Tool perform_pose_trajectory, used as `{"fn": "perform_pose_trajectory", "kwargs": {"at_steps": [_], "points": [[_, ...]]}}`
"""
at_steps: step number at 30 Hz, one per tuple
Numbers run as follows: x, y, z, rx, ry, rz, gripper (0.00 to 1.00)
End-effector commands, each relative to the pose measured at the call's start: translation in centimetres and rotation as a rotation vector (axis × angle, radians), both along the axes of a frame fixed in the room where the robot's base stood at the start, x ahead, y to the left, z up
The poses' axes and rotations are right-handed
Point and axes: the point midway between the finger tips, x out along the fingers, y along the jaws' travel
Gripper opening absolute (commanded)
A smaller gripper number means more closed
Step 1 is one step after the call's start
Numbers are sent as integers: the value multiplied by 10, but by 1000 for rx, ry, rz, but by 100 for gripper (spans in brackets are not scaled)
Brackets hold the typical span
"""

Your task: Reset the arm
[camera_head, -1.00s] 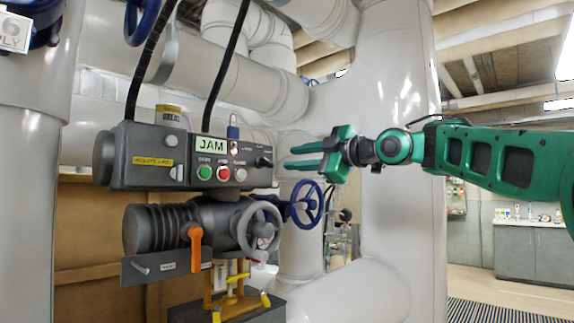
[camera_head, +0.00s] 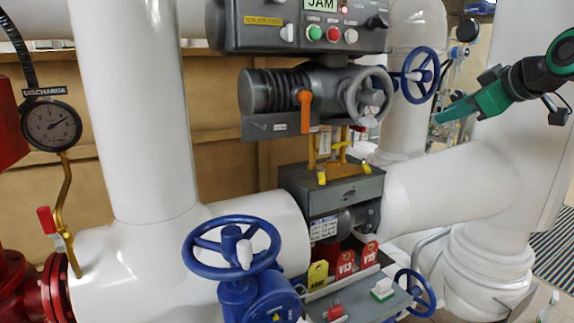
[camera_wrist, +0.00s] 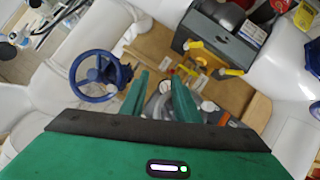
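My green gripper (camera_head: 455,112) is at the right of the head view, pointing left and down, below and to the right of a small blue handwheel (camera_head: 420,75). In the wrist view its two fingers (camera_wrist: 160,76) stand apart with nothing held between them. The actuator unit carries a control box (camera_head: 300,30) with a JAM display (camera_head: 320,4), green and red buttons and a black knob. Below are a grey handwheel (camera_head: 369,97) and an orange lever (camera_head: 305,111) hanging down. The top of the control box is cut off.
Large white pipes (camera_head: 135,100) fill the left and middle. A DISCHARGE gauge (camera_head: 51,124) is at the left. A large blue handwheel (camera_head: 232,247) stands in front. Yellow and red tags (camera_head: 346,263) hang nearby. In the wrist view a blue handwheel (camera_wrist: 98,76) is left of my fingers.

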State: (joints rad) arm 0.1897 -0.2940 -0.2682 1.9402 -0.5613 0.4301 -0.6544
Motion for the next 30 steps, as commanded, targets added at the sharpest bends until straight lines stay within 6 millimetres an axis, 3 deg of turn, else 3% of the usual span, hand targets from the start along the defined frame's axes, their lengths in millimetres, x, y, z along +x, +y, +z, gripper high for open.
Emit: {"fn": "perform_pose_trajectory", "kwargs": {"at_steps": [1, 6, 11, 15, 18, 22, 26, 30], "points": [[-15, -7, -30, 46, 80, -58, 28], [-72, -30, -123, 192, 340, -279, 28], [-142, -41, -201, 313, 571, -502, 28], [-212, -42, -259, 402, 760, -709, 28], [-261, -39, -291, 453, 877, -855, 28], [-311, -34, -318, 495, 987, -1006, 28], [-340, -30, -331, 515, 1045, -1095, 28], [-348, -29, -334, 521, 1062, -1123, 28]]}}
